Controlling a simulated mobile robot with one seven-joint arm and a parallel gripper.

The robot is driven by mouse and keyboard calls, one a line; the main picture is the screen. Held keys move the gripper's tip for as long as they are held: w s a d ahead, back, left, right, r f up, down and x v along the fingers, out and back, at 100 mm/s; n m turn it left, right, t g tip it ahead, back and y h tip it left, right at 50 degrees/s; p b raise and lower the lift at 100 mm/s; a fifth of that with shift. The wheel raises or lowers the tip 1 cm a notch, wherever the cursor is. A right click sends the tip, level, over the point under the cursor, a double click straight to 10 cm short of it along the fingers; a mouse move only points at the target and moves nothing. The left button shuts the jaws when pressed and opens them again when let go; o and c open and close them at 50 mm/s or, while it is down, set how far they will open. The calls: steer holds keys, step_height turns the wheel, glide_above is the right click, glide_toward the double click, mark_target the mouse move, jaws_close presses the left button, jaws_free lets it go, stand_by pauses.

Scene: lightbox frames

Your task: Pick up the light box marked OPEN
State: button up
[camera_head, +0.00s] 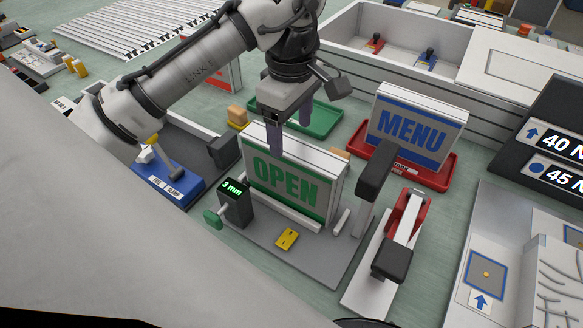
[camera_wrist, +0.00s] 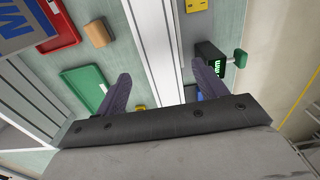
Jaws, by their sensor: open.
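The light box marked OPEN (camera_head: 284,190) stands upright on a grey base plate (camera_head: 325,262), its green-lettered face toward the head camera. My gripper (camera_head: 290,135) is above its top edge, pointing down with its fingers apart. One finger overlaps the upper part of the front face; the other is toward the back. In the wrist view, the box's white top (camera_wrist: 160,45) runs between my two open fingers (camera_wrist: 162,72). I cannot tell whether either finger touches the box.
A black device reading "3 mm" (camera_head: 235,203) stands at the box's front left. A red clamp-like tool (camera_head: 404,228) is on the right. A MENU light box (camera_head: 412,128) in a red tray stands behind right. A green tray (camera_head: 318,122) lies behind. A yellow plate (camera_head: 287,239) lies in front.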

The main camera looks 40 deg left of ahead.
mark_target(291, 146)
steer(key=shift+s+d+f+p, duration=0.1)
steer(key=shift+f+p, duration=0.25)
steer(key=shift+f, duration=1)
steer(key=shift+d+f+p, duration=0.1)
steer(key=shift+f+p, duration=0.25)
steer(key=shift+f, duration=0.95)
steer(key=shift+a, duration=0.1)
jaws_close()
